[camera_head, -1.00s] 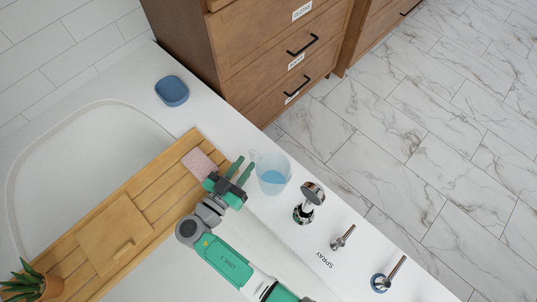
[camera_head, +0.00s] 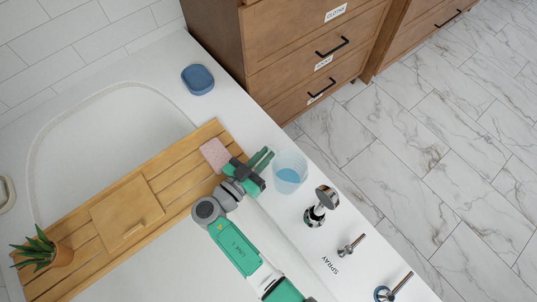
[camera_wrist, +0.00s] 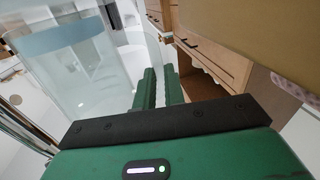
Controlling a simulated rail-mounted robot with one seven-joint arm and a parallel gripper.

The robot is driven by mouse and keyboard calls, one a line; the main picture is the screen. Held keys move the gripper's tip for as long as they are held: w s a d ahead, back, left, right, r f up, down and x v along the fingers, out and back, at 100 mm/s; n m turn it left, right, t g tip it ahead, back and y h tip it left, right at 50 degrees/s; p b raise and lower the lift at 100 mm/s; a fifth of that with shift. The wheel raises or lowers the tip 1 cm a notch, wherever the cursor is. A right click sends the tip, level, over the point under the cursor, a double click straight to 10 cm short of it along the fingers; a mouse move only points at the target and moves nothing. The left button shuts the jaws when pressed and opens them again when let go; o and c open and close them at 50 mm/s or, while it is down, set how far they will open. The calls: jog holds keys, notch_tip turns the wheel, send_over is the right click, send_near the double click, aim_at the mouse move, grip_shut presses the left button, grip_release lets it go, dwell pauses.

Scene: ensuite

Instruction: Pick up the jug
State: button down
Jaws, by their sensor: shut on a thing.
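The jug (camera_head: 289,174) is clear with blue liquid in it. In the head view it appears upright over the white tub rim; I cannot tell whether it touches the rim. It fills the left of the wrist view (camera_wrist: 75,75), close to the fingers. My gripper (camera_head: 264,157) is at the jug's left side, where its handle is. The green fingers (camera_wrist: 158,88) are close together, shut on the jug's handle, which they mostly hide.
A wooden bath tray (camera_head: 90,245) spans the tub, with a pink sponge (camera_head: 214,155) near my gripper and a potted plant (camera_head: 45,252). A chrome shower head (camera_head: 322,203) and taps (camera_head: 350,245) stand right of the jug. A blue soap dish (camera_head: 197,79) sits at the far corner.

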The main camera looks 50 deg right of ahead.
notch_tip(320, 180, up, 9)
jog(key=p, duration=0.3)
jog(key=shift+r+p, duration=0.2)
jog(key=shift+p, duration=0.1)
jog(key=shift+r, duration=0.1)
dwell(0.4)
